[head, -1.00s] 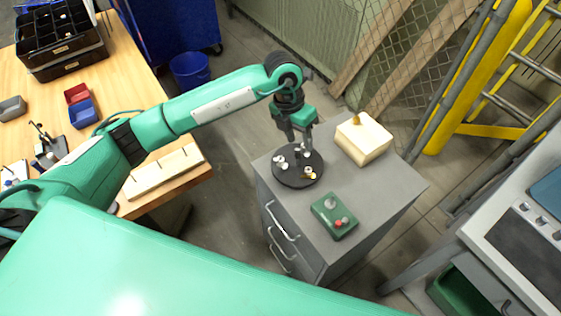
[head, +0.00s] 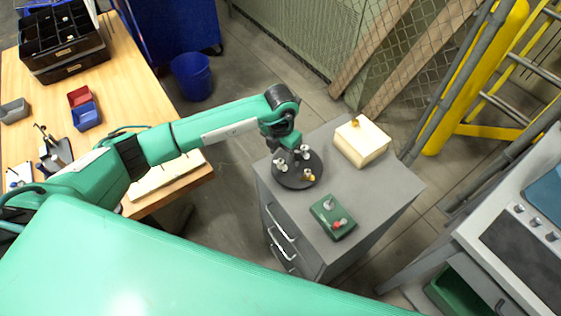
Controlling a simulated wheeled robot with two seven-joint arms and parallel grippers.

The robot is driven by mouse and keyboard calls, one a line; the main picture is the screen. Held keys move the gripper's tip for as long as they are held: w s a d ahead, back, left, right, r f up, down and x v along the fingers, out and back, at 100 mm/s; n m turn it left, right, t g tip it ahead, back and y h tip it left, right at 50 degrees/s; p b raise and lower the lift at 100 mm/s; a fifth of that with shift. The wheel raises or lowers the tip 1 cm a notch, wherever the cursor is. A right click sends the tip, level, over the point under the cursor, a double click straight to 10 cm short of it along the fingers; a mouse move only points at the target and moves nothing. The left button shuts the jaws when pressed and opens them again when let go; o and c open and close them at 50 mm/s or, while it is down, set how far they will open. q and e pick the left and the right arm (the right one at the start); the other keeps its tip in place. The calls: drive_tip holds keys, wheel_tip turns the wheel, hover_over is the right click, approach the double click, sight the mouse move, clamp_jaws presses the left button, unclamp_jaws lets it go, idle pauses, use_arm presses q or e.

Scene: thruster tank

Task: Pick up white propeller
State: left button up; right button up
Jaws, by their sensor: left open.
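Small white propellers sit on a round black turntable (head: 297,182) on top of the grey cabinet. One white propeller (head: 281,164) is at its left side and another white propeller (head: 304,152) is at its back right. A brass-coloured propeller (head: 309,175) is near the front right. My left gripper (head: 285,150) is open at the back left edge of the turntable, beside the white propellers. Its fingers are mostly hidden behind my wrist, and I cannot tell whether they touch anything. My right gripper is not in view.
On the grey cabinet (head: 375,198), a cream block (head: 362,144) with a brass piece on top stands behind right of the turntable. A green control box (head: 332,217) with a red button lies in front. A wooden workbench (head: 140,85) is at the left.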

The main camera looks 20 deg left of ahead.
sight(280, 159)
use_arm(q)
drive_tip(key=shift+f+p, duration=0.4)
drive_tip(key=shift+f, duration=1.4)
clamp_jaws()
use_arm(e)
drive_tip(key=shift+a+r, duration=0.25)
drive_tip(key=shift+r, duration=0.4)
use_arm(q)
drive_tip(key=shift+s, duration=0.1)
drive_tip(key=shift+r, duration=0.1)
